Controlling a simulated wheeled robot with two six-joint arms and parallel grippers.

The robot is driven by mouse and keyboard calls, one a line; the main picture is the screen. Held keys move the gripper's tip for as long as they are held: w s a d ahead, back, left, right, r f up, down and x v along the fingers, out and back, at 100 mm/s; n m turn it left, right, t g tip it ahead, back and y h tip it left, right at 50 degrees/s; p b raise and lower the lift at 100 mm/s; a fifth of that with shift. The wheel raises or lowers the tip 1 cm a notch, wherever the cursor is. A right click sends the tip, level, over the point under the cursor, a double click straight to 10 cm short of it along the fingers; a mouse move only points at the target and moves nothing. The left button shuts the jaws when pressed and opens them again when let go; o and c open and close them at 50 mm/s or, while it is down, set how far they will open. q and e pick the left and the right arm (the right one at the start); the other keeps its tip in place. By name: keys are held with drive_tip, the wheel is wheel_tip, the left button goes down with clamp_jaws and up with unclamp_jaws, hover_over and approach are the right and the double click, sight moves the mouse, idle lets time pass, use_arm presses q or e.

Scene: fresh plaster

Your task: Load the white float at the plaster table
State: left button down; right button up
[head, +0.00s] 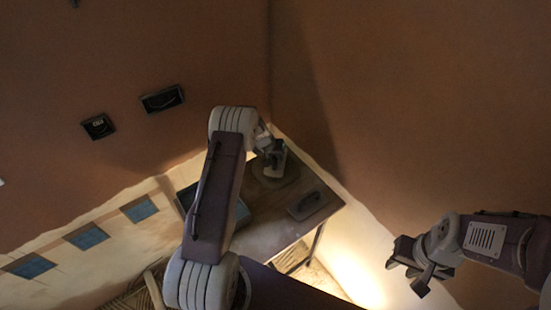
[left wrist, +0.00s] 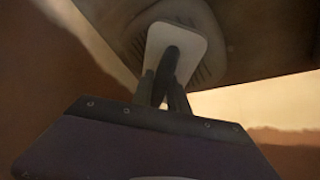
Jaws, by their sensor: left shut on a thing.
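My left gripper (head: 268,148) is over the far part of the plaster table (head: 270,236) and shut on the white float (head: 279,161) by its handle. In the left wrist view the gripper fingers (left wrist: 166,92) close on the dark handle, in front of the white plate of the float (left wrist: 189,42). A round, ridged patch of plaster (left wrist: 222,68) lies behind the plate; in the head view the plaster (head: 267,181) shows around the float. I cannot tell whether the float touches it. My right gripper (head: 407,276) is open and empty, away to the right of the table.
A grey float-like tool (head: 307,206) lies at the right of the table. A bluish flat thing (head: 186,197) is at the left, partly behind my left arm. Walls meet close behind the table. Blue tiles (head: 86,236) and dark sockets (head: 162,98) are on the left wall.

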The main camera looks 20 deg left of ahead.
use_arm(q)
wheel_tip(320, 180, up, 5)
drive_tip(key=shift+f+p, duration=0.2)
drive_tip(key=shift+p, duration=1)
drive_tip(key=shift+w+r, duration=0.1)
drive_tip(key=shift+w, duration=0.05)
drive_tip(key=s+d+r, duration=0.2)
drive_tip(key=r, duration=0.5)
drive_tip(key=s+d+r, duration=0.2)
drive_tip(key=d+r, duration=0.1)
drive_tip(key=r, duration=0.4)
drive_tip(key=s+d+f+m+h, duration=0.1)
drive_tip(key=s+d, duration=0.4)
drive_tip(key=s, duration=1)
drive_tip(key=f+m, duration=0.1)
drive_tip(key=m, duration=0.1)
drive_tip(key=shift+s+d+m+g+b, duration=0.2)
drive_tip(key=shift+s+m+g+b, duration=0.1)
drive_tip(key=shift+m+b, duration=0.1)
